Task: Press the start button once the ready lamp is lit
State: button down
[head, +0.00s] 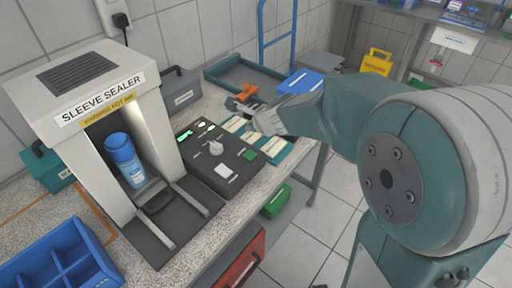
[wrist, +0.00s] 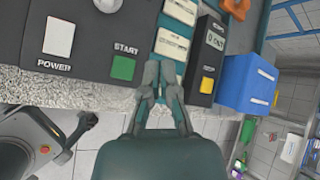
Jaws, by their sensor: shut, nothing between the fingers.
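The dark control box (head: 205,178) stands on the bench beside the sleeve sealer (head: 85,90). Its green start button (head: 249,155) is near the right edge; in the wrist view the button (wrist: 123,68) sits under the label START. At the box's far end a pale green lamp (head: 201,125) glows beside smaller green lights; their labels are too small to read, so I cannot tell which is the ready lamp. My gripper (wrist: 160,72) is shut and empty, just right of the start button in the wrist view and apart from it.
A white power switch (head: 226,171) and a pale knob (head: 216,148) share the box. A blue bottle (head: 124,158) stands inside the sealer. A teal tray of pale blocks (head: 272,146) lies right of the box. A blue divided bin (head: 55,262) is at front left.

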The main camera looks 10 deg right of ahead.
aim_at(250, 155)
jog(key=shift+w+a, duration=0.15)
jog(key=shift+a, duration=0.05)
jog(key=shift+a+f, duration=0.1)
jog(key=shift+d+f, duration=0.15)
jog(key=shift+f, duration=0.45)
jog(key=shift+d+f, duration=0.15)
jog(key=shift+f, duration=0.45)
jog(key=shift+a+f, duration=0.2)
jog(key=shift+f, duration=1.45)
jog(key=shift+d+f, duration=0.1)
jog(key=shift+f, duration=1.45)
jog(key=shift+f, duration=0.3)
